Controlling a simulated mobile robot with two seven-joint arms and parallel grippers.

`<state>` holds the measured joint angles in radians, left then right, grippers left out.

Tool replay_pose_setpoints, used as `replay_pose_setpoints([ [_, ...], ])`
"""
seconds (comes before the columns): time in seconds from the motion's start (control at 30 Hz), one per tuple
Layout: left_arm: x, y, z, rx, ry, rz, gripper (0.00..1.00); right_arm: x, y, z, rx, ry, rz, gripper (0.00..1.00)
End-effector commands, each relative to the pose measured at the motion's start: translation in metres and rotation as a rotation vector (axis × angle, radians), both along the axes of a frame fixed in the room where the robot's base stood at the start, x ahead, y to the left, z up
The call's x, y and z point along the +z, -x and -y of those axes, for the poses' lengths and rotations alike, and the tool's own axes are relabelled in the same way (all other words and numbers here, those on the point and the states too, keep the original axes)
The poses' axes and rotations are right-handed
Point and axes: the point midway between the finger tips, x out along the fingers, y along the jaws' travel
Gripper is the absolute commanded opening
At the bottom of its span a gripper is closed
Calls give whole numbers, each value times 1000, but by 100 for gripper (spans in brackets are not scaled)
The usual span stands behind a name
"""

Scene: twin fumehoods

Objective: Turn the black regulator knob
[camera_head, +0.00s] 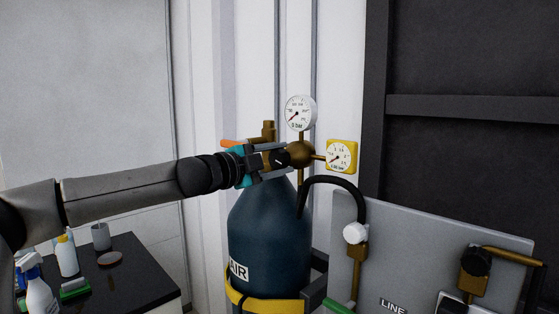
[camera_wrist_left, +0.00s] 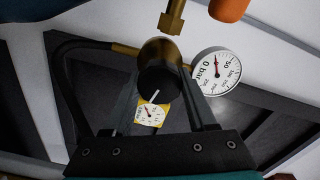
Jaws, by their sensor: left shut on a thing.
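The black regulator knob (camera_wrist_left: 155,88) sits on the front of the brass regulator body. In the wrist view it has a white pointer line and lies between the fingers of my left gripper (camera_wrist_left: 160,95). In the head view my left gripper (camera_head: 280,158) reaches in from the left and is shut on the knob, which its fingers mostly hide. The brass regulator (camera_head: 300,153) is on top of the dark blue air cylinder (camera_head: 265,240). A round white gauge (camera_head: 299,112) stands above it and a yellow square gauge (camera_head: 341,156) is to its right. My right gripper is not in view.
A grey panel (camera_head: 410,245) with a white knob (camera_head: 355,234) and a black knob (camera_head: 476,262) stands at the right. A black hose (camera_head: 335,181) arches beside the cylinder. A yellow strap (camera_head: 265,303) circles the cylinder. Bottles stand on a dark counter (camera_head: 130,275) at the left.

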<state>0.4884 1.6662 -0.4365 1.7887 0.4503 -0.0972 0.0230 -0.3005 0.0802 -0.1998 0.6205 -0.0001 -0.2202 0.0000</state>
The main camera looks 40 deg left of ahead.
Motion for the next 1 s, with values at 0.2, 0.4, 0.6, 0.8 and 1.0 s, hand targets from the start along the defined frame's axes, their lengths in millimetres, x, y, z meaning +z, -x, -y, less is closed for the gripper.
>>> replay_pose_setpoints([
  [0.2,1,0,-1,2,208,-16,1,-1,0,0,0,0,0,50],
  [0.4,2,0,-1,2,397,-32,1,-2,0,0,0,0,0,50],
  [0.6,2,0,-2,2,578,-48,1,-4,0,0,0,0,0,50],
  [0.8,2,0,-2,2,732,-62,1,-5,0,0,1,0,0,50],
  [1.0,2,0,-2,1,842,-71,1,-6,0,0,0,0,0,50],
])
